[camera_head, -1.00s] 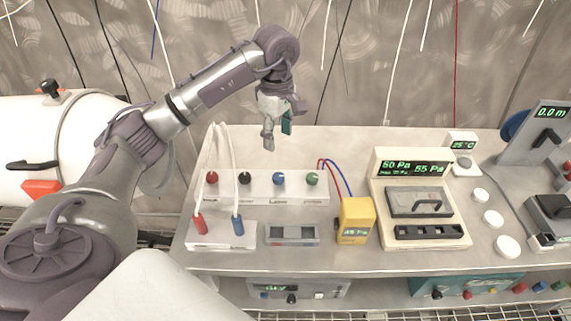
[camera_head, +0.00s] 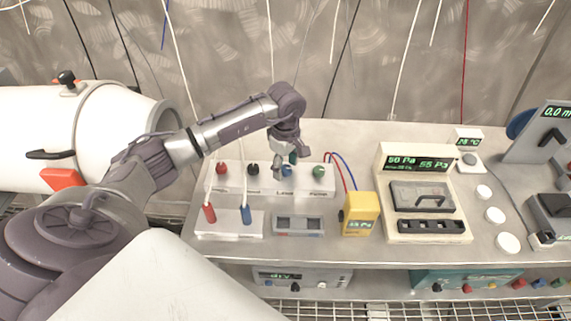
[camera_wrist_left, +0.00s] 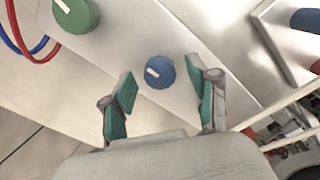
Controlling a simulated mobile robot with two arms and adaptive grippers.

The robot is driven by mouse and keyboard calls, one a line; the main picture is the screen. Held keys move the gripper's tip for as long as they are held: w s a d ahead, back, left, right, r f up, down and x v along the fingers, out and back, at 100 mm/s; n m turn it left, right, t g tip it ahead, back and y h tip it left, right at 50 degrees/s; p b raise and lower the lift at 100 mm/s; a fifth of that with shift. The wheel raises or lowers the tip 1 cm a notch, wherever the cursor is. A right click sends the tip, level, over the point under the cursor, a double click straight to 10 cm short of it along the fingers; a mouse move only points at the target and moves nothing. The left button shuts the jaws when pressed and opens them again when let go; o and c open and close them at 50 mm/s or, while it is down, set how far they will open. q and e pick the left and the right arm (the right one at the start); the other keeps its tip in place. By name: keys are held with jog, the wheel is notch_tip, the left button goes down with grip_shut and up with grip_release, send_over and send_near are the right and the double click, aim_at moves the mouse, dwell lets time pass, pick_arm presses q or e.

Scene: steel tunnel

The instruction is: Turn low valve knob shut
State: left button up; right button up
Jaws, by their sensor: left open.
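A white panel box (camera_head: 232,187) on the bench carries a row of knobs: red (camera_head: 222,168), black (camera_head: 253,169), blue (camera_head: 286,171) and green (camera_head: 318,171). The small labels under them are hard to read; the one under the blue knob may say low. My left gripper (camera_head: 285,165) is over the blue knob, pointing down. In the left wrist view, its open green-padded fingers (camera_wrist_left: 162,78) lie on either side of the blue knob (camera_wrist_left: 160,72), with gaps at both sides. The green knob (camera_wrist_left: 77,14) is at upper left.
Red and blue plugs (camera_head: 209,212) with white cables stand in front of the panel. A yellow meter (camera_head: 361,214) with red and blue wires is right of it. A cream pressure unit (camera_head: 428,226) stands farther right. A white cylinder (camera_head: 60,120) is at the left.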

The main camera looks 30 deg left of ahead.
pick_arm(q)
jog(key=shift+c, duration=1)
grip_shut()
pick_arm(e)
jog(key=shift+s+d, duration=0.1)
jog(key=shift+s, duration=0.15)
